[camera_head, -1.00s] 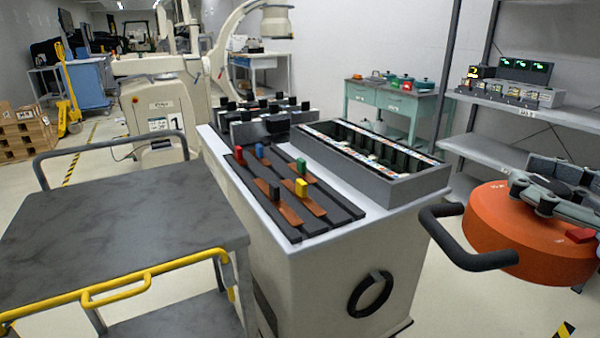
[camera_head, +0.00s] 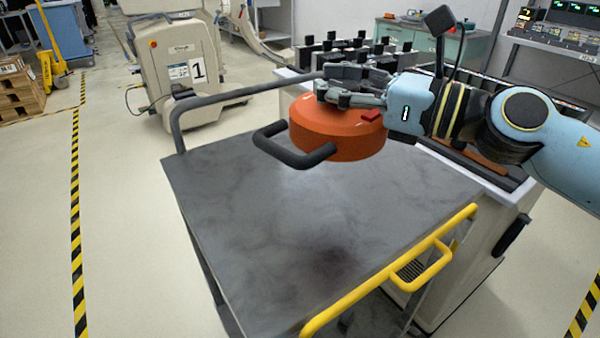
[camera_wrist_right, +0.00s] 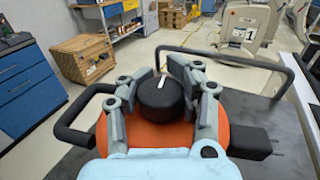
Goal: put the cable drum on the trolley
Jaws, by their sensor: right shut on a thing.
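The orange cable drum (camera_head: 335,137) has a black handle loop on its near left side. My right gripper (camera_head: 335,92) is shut on the drum's black top knob, which shows between the fingers in the right wrist view (camera_wrist_right: 160,97). The drum appears above the far right part of the trolley's dark top; I cannot tell whether it touches. The trolley (camera_head: 270,225) has a grey push bar at its far side and a yellow rail along its near side. Its visible top is otherwise bare. My left gripper is not in view.
A white-topped cart (camera_head: 505,185) with slotted racks stands right beside the trolley, partly behind my right arm. A beige machine marked 1 (camera_head: 175,70) stands beyond. Wooden crates (camera_head: 18,88) are far left. Floor left of the trolley is clear.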

